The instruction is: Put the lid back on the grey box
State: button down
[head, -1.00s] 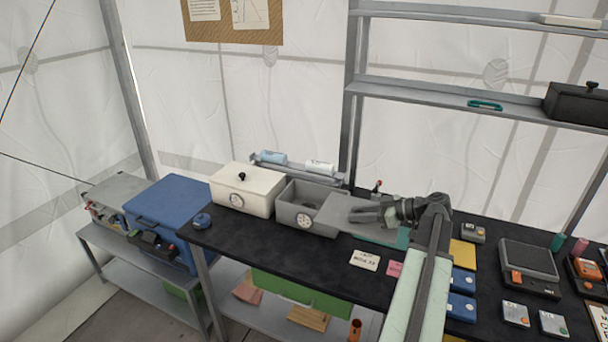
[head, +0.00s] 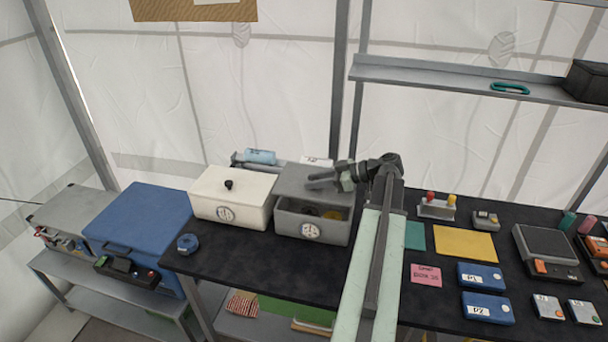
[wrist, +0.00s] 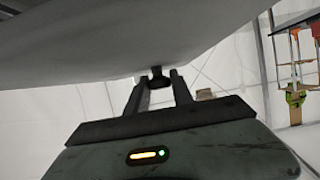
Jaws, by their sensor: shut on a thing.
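The grey box (head: 288,224) stands on the black table in the head view, with a round dial on its front. Its grey lid (head: 293,188) is above it, roughly over the opening. A dark gap shows between the lid's front edge and the box's front rim, with some yellow inside. I cannot tell whether the lid touches the back rim. My gripper (head: 320,182) is over the lid, shut on its knob. In the wrist view, the fingers (wrist: 158,85) close around the dark knob (wrist: 158,76) and the lid's pale surface (wrist: 120,35) fills the top.
A white lidded box (head: 230,200) stands close on the left of the grey box. A blue tape roll (head: 187,243) lies near the table's left end. A blue cooler (head: 135,225) is farther left. Blue cases (head: 480,275) and a yellow sheet (head: 465,243) lie to the right.

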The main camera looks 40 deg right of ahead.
jog(key=shift+r, duration=0.1)
notch_tip(320, 180, down, 6)
jog(key=b, duration=0.5)
jog(key=shift+r+b, duration=0.1)
jog(key=shift+b, duration=0.3)
jog(key=shift+s+f+b, duration=0.1)
jog(key=shift+f+b, duration=0.5)
dwell(0.7)
jog(key=c, duration=1)
grip_release()
jog(key=shift+c, duration=0.2)
jog(key=shift+r, duration=0.1)
